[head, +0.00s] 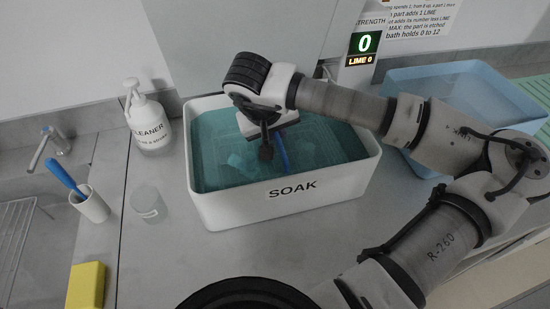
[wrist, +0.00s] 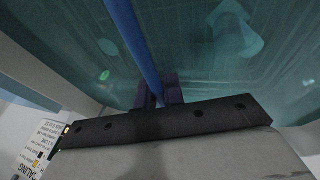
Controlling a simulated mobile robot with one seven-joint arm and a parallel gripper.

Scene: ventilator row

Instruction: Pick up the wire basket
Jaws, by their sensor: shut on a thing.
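The white tub marked SOAK (head: 292,188) holds teal liquid. The wire basket (head: 215,150) shows only faintly, its mesh under the liquid, with pale parts inside it. Its blue handle (head: 282,155) rises beside my gripper (head: 267,148). In the wrist view the blue handle (wrist: 132,40) runs down to the dark fingertips of my gripper (wrist: 160,92), which are shut on it. A pale part (wrist: 235,28) lies under the liquid at the upper right there. The fingers hide the handle's gripped stretch.
A CLEANER bottle (head: 148,118), a small clear jar (head: 148,203) and a white cup with a blue-handled tool (head: 92,205) stand left of the tub. A yellow sponge (head: 86,286) lies in front. A blue bath (head: 460,90) stands right; a display (head: 364,43) reads 0.

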